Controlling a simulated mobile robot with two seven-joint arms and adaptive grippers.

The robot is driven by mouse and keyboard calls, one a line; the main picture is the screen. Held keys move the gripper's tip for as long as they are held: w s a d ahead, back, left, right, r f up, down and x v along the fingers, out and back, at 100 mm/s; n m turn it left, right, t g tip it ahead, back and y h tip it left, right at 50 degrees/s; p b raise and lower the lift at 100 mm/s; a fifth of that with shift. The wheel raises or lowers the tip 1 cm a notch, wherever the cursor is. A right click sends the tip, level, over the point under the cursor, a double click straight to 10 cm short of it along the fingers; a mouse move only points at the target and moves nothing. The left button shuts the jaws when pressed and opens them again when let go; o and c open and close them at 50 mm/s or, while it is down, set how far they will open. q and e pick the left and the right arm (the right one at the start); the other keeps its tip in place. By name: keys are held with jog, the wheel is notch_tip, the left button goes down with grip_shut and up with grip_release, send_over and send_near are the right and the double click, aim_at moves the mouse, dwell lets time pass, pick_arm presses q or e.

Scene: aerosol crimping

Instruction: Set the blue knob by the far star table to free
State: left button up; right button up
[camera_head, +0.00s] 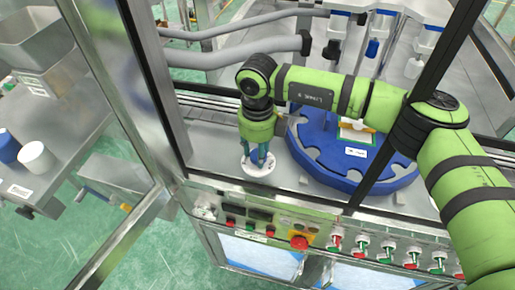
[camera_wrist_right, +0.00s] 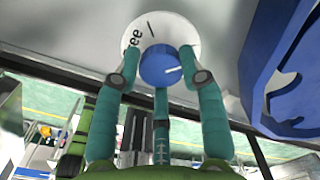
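The blue knob (camera_wrist_right: 160,65) sits on a round white dial plate (camera_wrist_right: 185,30) in the right wrist view. Its white pointer line aims to the right in that view. The letters "ee" show at the plate's left, partly covered by a finger. My right gripper (camera_head: 258,160) points down at the white dial plate (camera_head: 258,166) beside the blue star table (camera_head: 372,187). In the wrist view the fingers of the gripper (camera_wrist_right: 160,60) surround the knob closely. Whether they press on it I cannot tell. The knob is hidden by the fingers in the head view. My left gripper is not in view.
A metal frame post (camera_head: 152,80) stands left of my right gripper. A panel with a red button (camera_head: 299,242) and several small switches runs along the front. Grey pipes (camera_head: 235,57) cross behind.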

jog(key=shift+w+r, duration=0.1)
jog(key=shift+b, duration=0.45)
jog(key=n+b, duration=0.6)
jog(key=b, duration=0.2)
jog(key=shift+a+n, duration=0.15)
jog(key=shift+n, duration=0.15)
jog(key=shift+n+b, duration=0.4)
jog(key=shift+b, duration=0.05)
jog(key=n+b, duration=0.1)
jog(key=n, duration=0.1)
jog(key=shift+n+b, duration=0.4)
jog(key=n+b, duration=0.1)
jog(key=n, duration=0.1)
jog(key=shift+n, duration=0.4)
jog(key=n+b, duration=0.1)
jog(key=n, duration=0.2)
jog(key=shift+s, duration=0.2)
pick_arm(q)
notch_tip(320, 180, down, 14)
jog(key=shift+b, duration=0.3)
pick_arm(e)
jog(key=shift+n, duration=1)
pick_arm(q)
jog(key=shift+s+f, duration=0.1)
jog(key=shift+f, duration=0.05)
pick_arm(e)
jog(key=shift+s, duration=0.1)
